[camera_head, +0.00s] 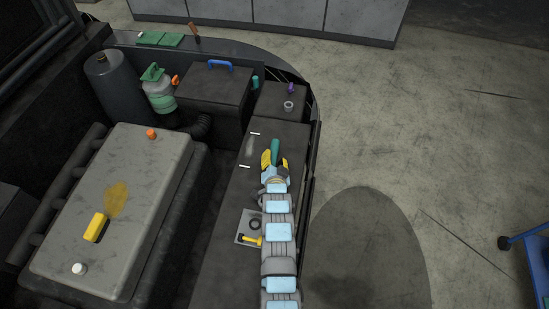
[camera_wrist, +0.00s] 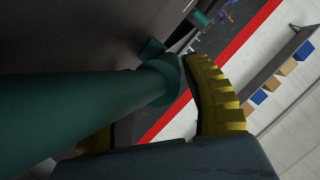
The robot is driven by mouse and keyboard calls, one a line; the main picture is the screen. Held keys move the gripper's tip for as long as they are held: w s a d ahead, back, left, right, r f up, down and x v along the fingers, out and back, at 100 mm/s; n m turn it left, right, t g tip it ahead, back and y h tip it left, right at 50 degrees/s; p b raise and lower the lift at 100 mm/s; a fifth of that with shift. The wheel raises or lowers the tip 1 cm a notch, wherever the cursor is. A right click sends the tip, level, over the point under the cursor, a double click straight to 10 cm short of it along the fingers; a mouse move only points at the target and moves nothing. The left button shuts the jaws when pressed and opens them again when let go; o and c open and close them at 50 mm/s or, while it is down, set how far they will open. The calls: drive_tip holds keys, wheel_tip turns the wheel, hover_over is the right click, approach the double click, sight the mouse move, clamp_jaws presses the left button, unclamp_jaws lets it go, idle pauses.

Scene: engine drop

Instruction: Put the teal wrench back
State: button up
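The teal wrench (camera_head: 275,147) is between the yellow fingers of my gripper (camera_head: 274,163), above the dark ledge on the right side of the engine bay. Its teal end sticks out past the fingertips. In the wrist view its thick teal shaft (camera_wrist: 80,112) runs from the left edge to the middle, close to the camera. One yellow finger of my gripper (camera_wrist: 165,118) stands right of the shaft, and the other is mostly hidden behind it. The fingers look closed on the wrench, though the contact itself is partly hidden.
The grey engine cover (camera_head: 130,185) bears a yellow block (camera_head: 96,227). A small grey tray (camera_head: 241,238) with a black ring and a yellow-handled tool lies beside my arm. A black box with a blue handle (camera_head: 220,65) stands behind. A blue cart (camera_head: 530,238) is at far right.

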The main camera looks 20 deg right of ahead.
idle(0.3)
drive_tip(key=shift+f, duration=0.2)
drive_tip(key=v, duration=0.8)
drive_tip(key=p+v, duration=0.1)
drive_tip(key=v, duration=0.8)
drive_tip(key=shift+s+d+r, duration=0.15)
drive_tip(key=shift+r, duration=0.15)
